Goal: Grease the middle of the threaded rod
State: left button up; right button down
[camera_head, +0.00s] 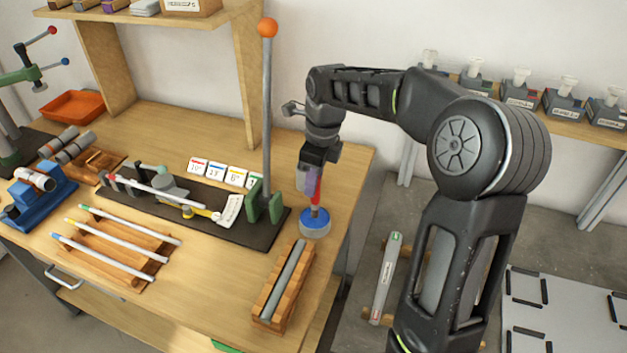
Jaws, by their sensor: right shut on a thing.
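My right gripper (307,180) points down near the right end of the bench and is shut on a brush with a red handle (316,190). The brush's lower end is at a round blue-and-white pot (314,227); whether it is inside or just above cannot be told. A grey rod (287,277), which looks like the threaded rod, lies lengthwise in a wooden cradle (267,314) in front of the pot. Its threads are too small to see. The gripper and brush are apart from this rod. My left gripper is not in view.
A dark jig plate (258,238) with a tall orange-topped lever (267,110) stands left of the pot. Several white rods with coloured ends lie on a wooden rack (152,262). An orange tray (72,106) and blue vise (38,192) are at left.

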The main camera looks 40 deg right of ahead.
jog(key=shift+f+b, duration=0.4)
jog(key=shift+f, duration=0.15)
dwell(1.9)
notch_tip(320, 180, up, 5)
jog(key=p, duration=0.4)
jog(key=shift+r+p, duration=0.6)
jog(key=shift+r, duration=0.45)
